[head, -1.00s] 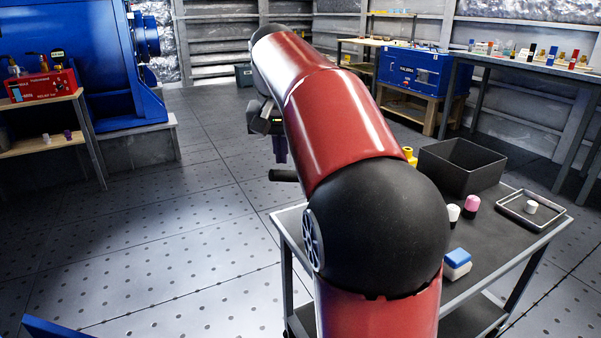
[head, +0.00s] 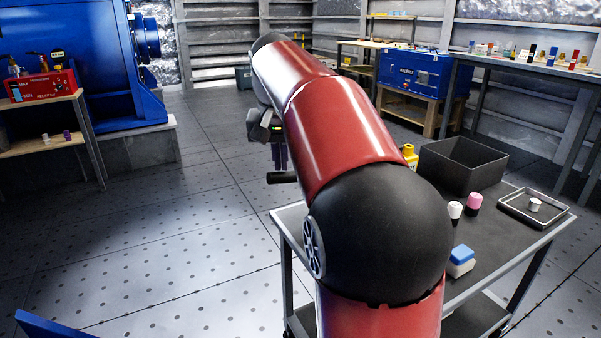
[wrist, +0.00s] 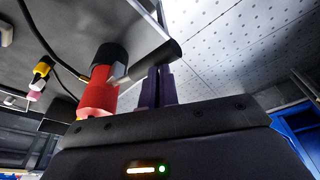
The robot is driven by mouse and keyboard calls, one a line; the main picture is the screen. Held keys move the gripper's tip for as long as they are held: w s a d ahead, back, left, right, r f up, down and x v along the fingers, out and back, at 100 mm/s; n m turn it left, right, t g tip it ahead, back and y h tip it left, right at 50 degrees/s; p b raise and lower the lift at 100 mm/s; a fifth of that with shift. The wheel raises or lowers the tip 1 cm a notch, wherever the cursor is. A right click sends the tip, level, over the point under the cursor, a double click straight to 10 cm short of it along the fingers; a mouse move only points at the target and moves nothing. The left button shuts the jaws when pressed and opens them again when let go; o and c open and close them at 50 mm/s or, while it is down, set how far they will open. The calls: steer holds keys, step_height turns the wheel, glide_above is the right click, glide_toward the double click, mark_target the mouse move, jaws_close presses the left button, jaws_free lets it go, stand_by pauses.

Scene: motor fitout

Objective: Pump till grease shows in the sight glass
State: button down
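My gripper (wrist: 157,88) points down in the head view, at the cart's far left corner, with its purple fingers (head: 280,156) just above a black lever handle (head: 283,178). In the wrist view the two fingers are nearly together, with only a thin gap and nothing seen between them. Their tips are at the black handle (wrist: 150,63), which crosses in front of them; whether they touch it I cannot tell. A red cylinder with a black cap (wrist: 98,90) stands beside the handle. My arm hides much of the pump area in the head view. I cannot make out a sight glass.
The grey cart (head: 500,235) carries a black bin (head: 463,165), a small tray (head: 510,212), a yellow bottle (head: 410,157), white and pink capped pieces (head: 473,202) and a blue-and-white block (head: 460,260). A black hose (wrist: 40,38) curves near the red cylinder.

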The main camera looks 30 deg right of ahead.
steer(key=shift+s+b+x, duration=0.2)
steer(key=shift+b+x, duration=0.35)
steer(key=shift+x, duration=0.4)
steer(key=p+v, duration=0.2)
steer(key=w+p+v, duration=0.1)
steer(key=p+v, duration=0.2)
steer(key=d+p+v, duration=0.1)
steer(key=p+v, duration=0.1)
steer(key=shift+w+a+r+p, duration=0.15)
steer(key=shift+w+r+p, duration=0.1)
steer(key=shift+r+p, duration=0.1)
steer(key=shift+w+v, duration=0.2)
steer(key=shift+v, duration=0.85)
steer(key=s+a+f+n+t, duration=0.1)
steer(key=s+a+f+n, duration=0.1)
steer(key=s+f, duration=0.3)
steer(key=s+a+f+n+t+y, duration=0.1)
steer(key=s+a+f, duration=0.3)
steer(key=s, duration=0.7)
steer(key=s+a+f+n+t, duration=0.1)
steer(key=s+a+f+n, duration=0.2)
steer(key=s+f, duration=0.5)
steer(key=shift+a, duration=0.55)
steer(key=shift+a+f, duration=0.1)
